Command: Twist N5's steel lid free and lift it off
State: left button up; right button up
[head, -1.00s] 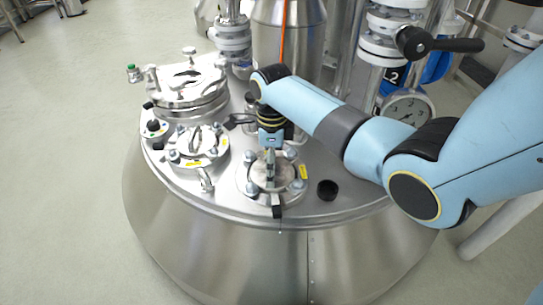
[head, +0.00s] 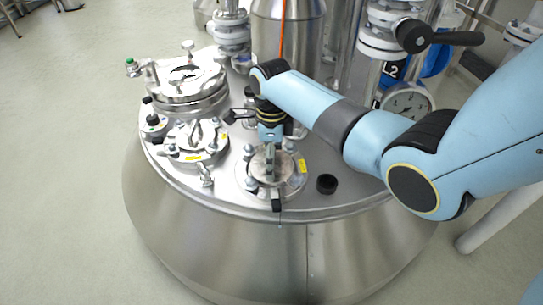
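My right gripper (head: 270,153) points down over the front nozzle (head: 293,188) on the vessel top. Its fingers are shut on the upright handle of a round steel lid (head: 258,168). The lid looks slightly raised over the bolted flange and covers part of it. The gap beneath the lid is too small to see clearly. A yellow tag (head: 302,166) sits beside this nozzle; its text is not readable. My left gripper is not in view.
A second clamped cover (head: 196,140) is close on the left, with a large manway (head: 187,80) behind it. Pipes and a gauge (head: 408,104) rise at the back right.

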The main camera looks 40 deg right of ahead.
jog(key=m+p, duration=0.2)
jog(key=shift+r+m, duration=0.2)
jog(key=shift+m, duration=0.2)
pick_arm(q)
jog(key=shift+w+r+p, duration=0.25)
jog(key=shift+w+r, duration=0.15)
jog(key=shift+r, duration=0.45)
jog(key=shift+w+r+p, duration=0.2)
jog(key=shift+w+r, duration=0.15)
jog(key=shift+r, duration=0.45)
pick_arm(e)
jog(key=shift+f+m, duration=0.2)
jog(key=shift+m, duration=0.7)
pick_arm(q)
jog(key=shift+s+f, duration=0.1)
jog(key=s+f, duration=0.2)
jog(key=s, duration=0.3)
pick_arm(e)
notch_tip(320, 180, up, 7)
jog(key=p, duration=0.7)
jog(key=shift+w+r, duration=0.1)
jog(key=shift+r+p, duration=0.3)
jog(key=shift+p, duration=0.1)
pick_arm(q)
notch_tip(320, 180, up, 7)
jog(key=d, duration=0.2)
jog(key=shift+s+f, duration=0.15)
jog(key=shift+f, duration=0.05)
pick_arm(e)
jog(key=shift+f, duration=0.1)
